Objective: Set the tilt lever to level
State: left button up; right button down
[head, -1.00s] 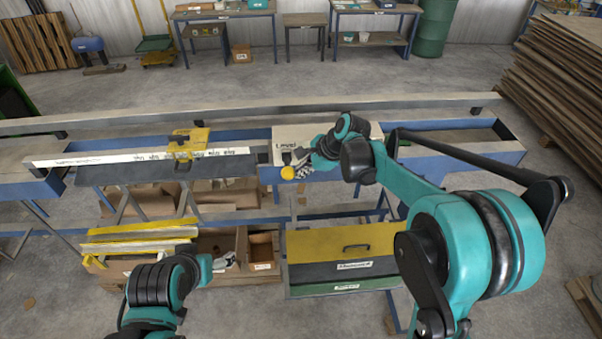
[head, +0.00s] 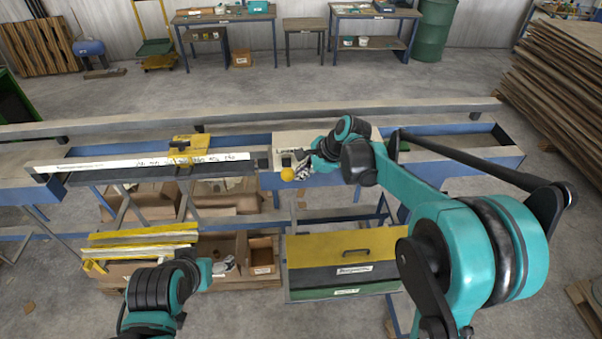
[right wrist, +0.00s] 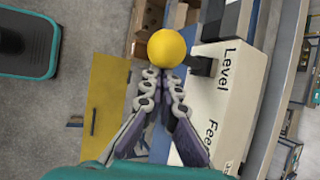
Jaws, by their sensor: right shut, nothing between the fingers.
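The tilt lever has a round yellow knob (head: 288,174) on a short black arm, at the front of a pale box (head: 293,138). In the right wrist view the knob (right wrist: 167,48) stands out beside the word "Level" on the box (right wrist: 218,105); "Feed" is printed further down. My right gripper (head: 299,165) is shut and empty, its fingertips (right wrist: 165,73) right at the knob; whether they touch it I cannot tell. My left gripper (head: 225,265) is low at the front, by the wooden boxes; its fingers are too small to read.
A white marked strip (head: 110,163) runs along the blue bench, in front of a yellow block (head: 188,146). A yellow and green chest (head: 340,262) stands below the box. Yellow-edged boards (head: 140,234) and wooden boxes (head: 262,252) lie to its left.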

jog(key=s+d+r+b, duration=0.1)
jog(key=d+r+b, duration=0.1)
jog(key=d+r, duration=0.3)
jog(key=shift+s+d+r+b, duration=0.3)
jog(key=shift+d+r, duration=0.1)
jog(key=shift+d, duration=0.8)
jog(key=shift+s+a, duration=0.1)
jog(key=shift+a, duration=0.05)
jog(key=s+d+f+n+t+h+b, duration=0.1)
jog(key=s+d+f+n+h+b, duration=0.1)
jog(key=s+f+n+b, duration=0.6)
jog(key=s+d+f+n+t+h+b, duration=0.2)
jog(key=s+f+n+b, duration=0.7)
jog(key=s+f+b, duration=0.7)
notch_tip(320, 180, down, 8)
jog(key=shift+s+d+r+h+b, duration=0.1)
jog(key=shift+s+d+h+b, duration=0.35)
jog(key=shift+d+h, duration=0.4)
